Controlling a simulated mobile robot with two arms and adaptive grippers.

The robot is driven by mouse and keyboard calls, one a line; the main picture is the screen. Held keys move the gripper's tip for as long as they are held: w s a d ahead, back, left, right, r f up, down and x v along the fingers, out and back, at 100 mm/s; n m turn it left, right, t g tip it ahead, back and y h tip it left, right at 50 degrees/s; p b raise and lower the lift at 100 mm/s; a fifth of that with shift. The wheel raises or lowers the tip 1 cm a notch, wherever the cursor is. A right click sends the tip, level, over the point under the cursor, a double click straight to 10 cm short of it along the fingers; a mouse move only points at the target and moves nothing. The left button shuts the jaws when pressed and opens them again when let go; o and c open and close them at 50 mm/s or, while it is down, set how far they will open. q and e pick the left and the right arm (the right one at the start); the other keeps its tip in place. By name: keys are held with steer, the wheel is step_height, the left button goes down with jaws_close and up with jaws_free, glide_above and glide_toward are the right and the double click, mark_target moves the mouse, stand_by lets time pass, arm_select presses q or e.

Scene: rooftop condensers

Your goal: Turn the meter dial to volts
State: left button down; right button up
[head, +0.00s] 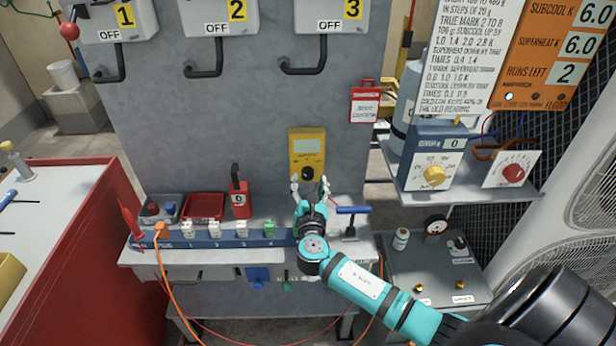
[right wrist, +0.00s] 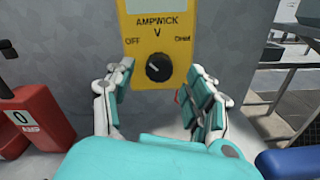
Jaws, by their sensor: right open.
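The yellow meter (head: 318,142) is upright against the grey panel, and its lower part fills the top of the right wrist view (right wrist: 185,75). Its round black dial (right wrist: 158,68) sits below the marks OFF on the left, V at top, and a right-hand mark that looks like Ohm. The dial's white pointer slants up and left, toward OFF. My right gripper (head: 310,183) is open, its fingers (right wrist: 156,85) spread to either side below and in front of the dial, apparently not touching it. My left gripper is in neither view.
Below the panel is a shelf with a blue numbered strip (head: 205,238), a red padlock-like block (head: 239,204), a red tray (head: 204,206) and a blue-handled tool (head: 351,211). To the right stands a blue box with a yellow knob (head: 433,175). Switch handles hang above.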

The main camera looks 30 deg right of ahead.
mark_target(307, 174)
steer(key=shift+x, duration=1.25)
jaws_close()
steer(key=shift+f+m+b, duration=0.2)
steer(key=shift+m+b, duration=1.45)
steer(key=shift+m, duration=0.65)
steer(key=shift+m+b, duration=1.2)
steer(key=shift+m, duration=0.9)
steer(key=shift+r, duration=0.1)
jaws_free()
